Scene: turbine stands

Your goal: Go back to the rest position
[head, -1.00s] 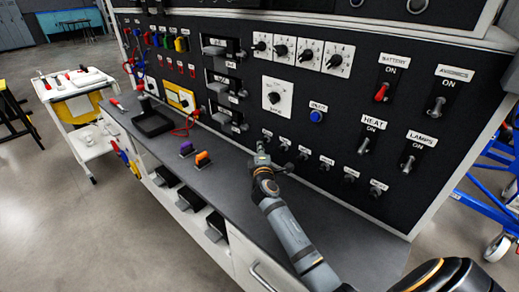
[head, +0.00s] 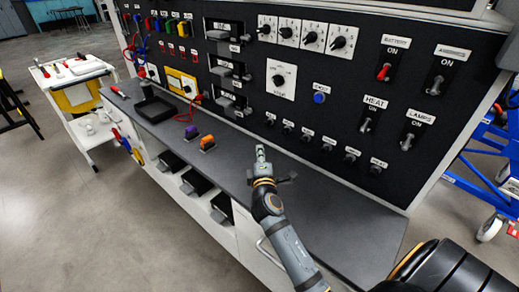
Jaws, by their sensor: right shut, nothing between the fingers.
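My right gripper (head: 261,153) is at the end of my right arm, which comes in from the lower right. It is shut and empty, in front of the lower part of the black switch panel (head: 345,92) and over the grey worktop (head: 330,204). It appears apart from the row of small knobs behind it. My left gripper is not in view.
Purple (head: 191,132) and orange (head: 207,142) pieces stand on the worktop left of my right gripper. A black tray (head: 155,109) lies farther left. A white cart (head: 88,120) stands at the left, a blue frame (head: 490,165) at the right. The floor at lower left is clear.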

